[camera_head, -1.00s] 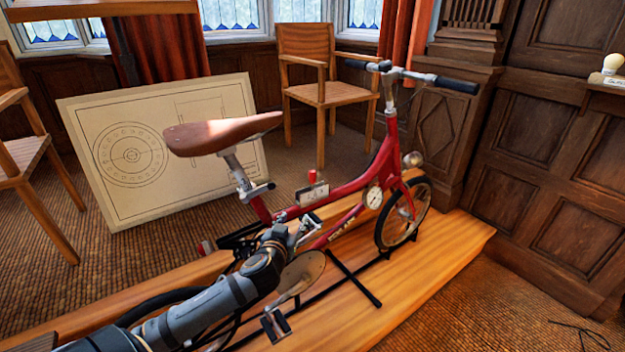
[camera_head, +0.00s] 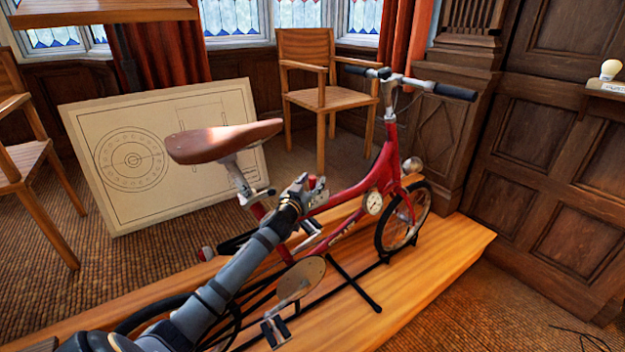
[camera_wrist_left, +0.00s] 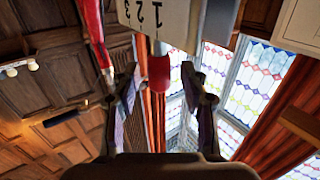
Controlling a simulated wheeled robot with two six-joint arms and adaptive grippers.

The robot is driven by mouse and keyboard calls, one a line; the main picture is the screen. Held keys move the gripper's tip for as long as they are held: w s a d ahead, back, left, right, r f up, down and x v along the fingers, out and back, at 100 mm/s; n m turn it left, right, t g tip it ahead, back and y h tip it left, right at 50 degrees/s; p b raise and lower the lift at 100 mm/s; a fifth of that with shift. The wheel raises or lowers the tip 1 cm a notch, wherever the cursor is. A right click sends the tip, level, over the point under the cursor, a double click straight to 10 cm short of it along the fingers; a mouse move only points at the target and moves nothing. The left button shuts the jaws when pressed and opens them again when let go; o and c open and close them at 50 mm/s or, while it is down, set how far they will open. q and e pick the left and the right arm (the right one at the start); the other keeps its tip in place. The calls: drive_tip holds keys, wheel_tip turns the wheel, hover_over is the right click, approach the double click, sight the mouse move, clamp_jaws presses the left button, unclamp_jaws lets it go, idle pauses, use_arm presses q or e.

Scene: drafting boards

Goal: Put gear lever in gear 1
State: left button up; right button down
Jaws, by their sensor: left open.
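The gear lever has a red knob (camera_wrist_left: 159,73) on a thin metal stem. It stands at a pale plate (camera_wrist_left: 172,16) marked 1, 2, 3 on the red bicycle (camera_head: 345,190). My left gripper (camera_head: 311,187) is at the lever, above the bicycle's low frame tube. Its fingers are open, one on each side of the red knob in the wrist view, with gaps visible. In the head view the gripper hides most of the lever and plate. My right gripper is not in view.
The bicycle stands on a wooden platform (camera_head: 420,262). Its brown saddle (camera_head: 225,140) is left of my gripper, and the handlebar (camera_head: 410,80) is at the upper right. A drafting board (camera_head: 95,175) leans behind, near a wooden chair (camera_head: 322,97). Carpet at the right is mostly clear.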

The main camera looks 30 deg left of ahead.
use_arm(q)
drive_tip(key=shift+w, duration=0.5)
clamp_jaws()
